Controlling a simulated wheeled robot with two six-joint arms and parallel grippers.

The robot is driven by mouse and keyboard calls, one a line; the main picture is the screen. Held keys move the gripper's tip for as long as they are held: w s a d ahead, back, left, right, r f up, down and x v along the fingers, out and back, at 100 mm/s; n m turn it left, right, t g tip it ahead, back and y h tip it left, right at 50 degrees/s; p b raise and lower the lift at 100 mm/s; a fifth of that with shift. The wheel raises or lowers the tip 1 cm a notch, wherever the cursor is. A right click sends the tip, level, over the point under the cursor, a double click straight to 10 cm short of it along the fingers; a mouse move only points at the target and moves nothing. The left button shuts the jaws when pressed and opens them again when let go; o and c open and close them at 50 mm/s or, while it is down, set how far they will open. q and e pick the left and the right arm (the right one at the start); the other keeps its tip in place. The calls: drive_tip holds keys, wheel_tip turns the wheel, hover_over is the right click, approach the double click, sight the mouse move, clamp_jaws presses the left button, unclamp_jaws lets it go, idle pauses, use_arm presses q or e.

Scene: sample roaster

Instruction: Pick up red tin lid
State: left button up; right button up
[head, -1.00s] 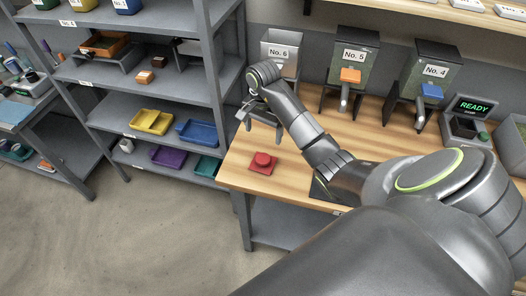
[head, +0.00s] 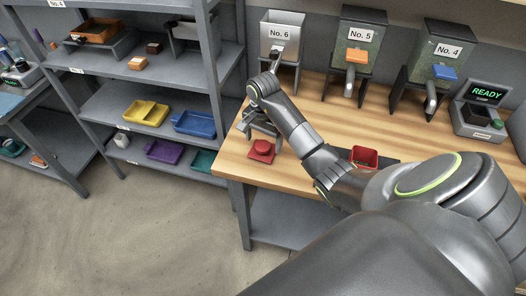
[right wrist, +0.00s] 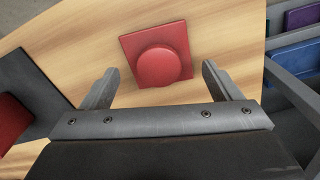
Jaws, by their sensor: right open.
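The red tin lid (head: 261,151) is a square red plate with a round raised knob. It lies flat on the wooden bench near its left front corner. In the right wrist view the lid (right wrist: 159,58) lies beyond and between the two open fingers, apart from them. My right gripper (head: 262,133) is open and empty, a little above and behind the lid in the head view. It also shows in the right wrist view (right wrist: 158,88). An open red tin (head: 365,157) stands on a dark mat, partly hidden by my right arm. My left gripper is not in view.
Hoppers No. 6 (head: 281,38), No. 5 (head: 358,55) and No. 4 (head: 438,60) stand along the back of the bench (head: 330,115). A device reading READY (head: 484,108) is at right. A grey shelf unit with coloured trays stands at left.

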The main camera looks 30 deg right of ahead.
sight(263, 145)
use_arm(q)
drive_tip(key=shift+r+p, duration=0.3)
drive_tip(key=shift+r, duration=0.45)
use_arm(e)
drive_tip(key=shift+f, duration=1.55)
drive_tip(key=c, duration=0.7)
drive_tip(key=shift+r, duration=0.15)
